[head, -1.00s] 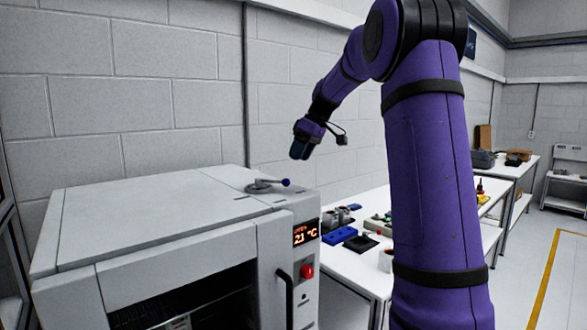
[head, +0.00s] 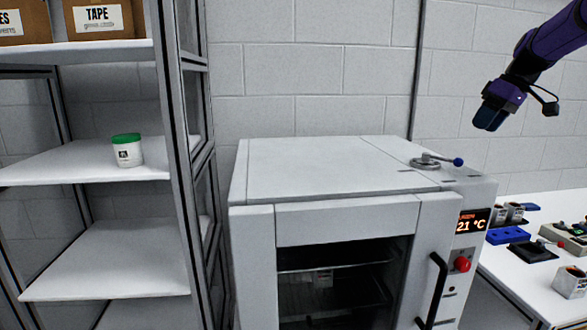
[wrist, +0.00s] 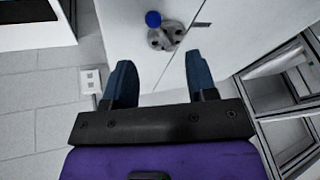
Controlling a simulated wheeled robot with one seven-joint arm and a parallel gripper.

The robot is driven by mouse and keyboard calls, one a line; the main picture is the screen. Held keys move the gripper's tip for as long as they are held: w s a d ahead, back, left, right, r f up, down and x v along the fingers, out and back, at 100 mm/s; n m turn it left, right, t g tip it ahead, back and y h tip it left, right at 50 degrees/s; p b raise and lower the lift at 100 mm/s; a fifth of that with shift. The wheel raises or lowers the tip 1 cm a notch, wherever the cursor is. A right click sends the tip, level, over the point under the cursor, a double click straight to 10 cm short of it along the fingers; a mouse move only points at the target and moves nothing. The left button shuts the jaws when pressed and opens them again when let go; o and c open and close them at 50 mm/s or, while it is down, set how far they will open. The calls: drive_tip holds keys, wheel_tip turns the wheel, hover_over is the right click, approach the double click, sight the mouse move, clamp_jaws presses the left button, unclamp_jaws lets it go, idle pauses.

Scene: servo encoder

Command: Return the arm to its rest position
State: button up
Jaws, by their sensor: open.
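My purple arm (head: 551,40) comes in from the upper right of the head view. My gripper (head: 489,117) hangs at its end, above the right part of the grey oven-like cabinet and in front of the block wall. In the wrist view my gripper (wrist: 157,85) shows two blue fingers spread apart with nothing between them. Beyond the fingers is the cabinet's top (wrist: 140,42) with a round metal fitting (wrist: 164,36) that has a blue knob. The fingers are apart from it.
The cabinet (head: 320,165) has a dark window, a 21 °C display (head: 472,221) and a red button (head: 462,264). A shelf rack (head: 90,165) at left holds a green-lidded jar (head: 127,150). A white bench (head: 520,275) at right carries several small items.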

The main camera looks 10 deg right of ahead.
drive_tip(key=s+a+m+h, duration=0.3)
drive_tip(key=s+a, duration=1.2)
drive_tip(key=a, duration=0.2)
drive_tip(key=s+a+f+m+t, duration=0.1)
drive_tip(key=s+a+f, duration=0.2)
drive_tip(key=s, duration=0.5)
drive_tip(key=s+a+f+t, duration=0.1)
drive_tip(key=s+a+f, duration=0.2)
drive_tip(key=s+f, duration=0.3)
drive_tip(key=s, duration=0.2)
drive_tip(key=shift+s+a+m+h, duration=0.2)
drive_tip(key=shift+s+m+h, duration=0.15)
drive_tip(key=shift+m+h, duration=0.05)
